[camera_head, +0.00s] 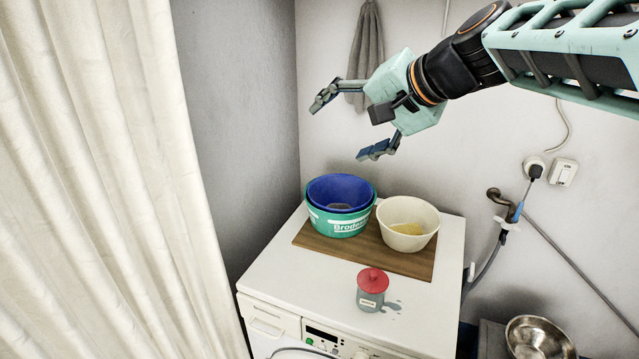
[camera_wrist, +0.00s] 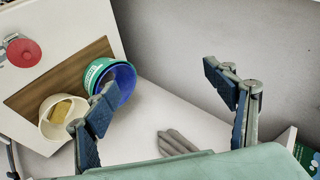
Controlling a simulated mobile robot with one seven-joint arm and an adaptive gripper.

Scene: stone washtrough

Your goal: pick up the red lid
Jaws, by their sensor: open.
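The red lid (camera_head: 373,280) is round with a small knob and sits on top of a grey cup (camera_head: 369,300) with a pale label. The cup stands upright near the front of the white washing machine top. In the wrist view the red lid (camera_wrist: 22,52) is at the upper left, away from the fingers. My gripper (camera_head: 343,128) is open and empty, high above the machine and behind the lid, over the bowls at the back. In the wrist view its two blue-padded fingers (camera_wrist: 170,108) are spread wide with nothing between them.
A green tub (camera_head: 340,222) holding a blue bowl (camera_head: 341,190) and a cream bowl (camera_head: 407,241) with something yellow stand on a brown board (camera_head: 311,236) behind the cup. A curtain (camera_head: 110,180) hangs at left. A grey towel (camera_head: 366,50) hangs on the wall.

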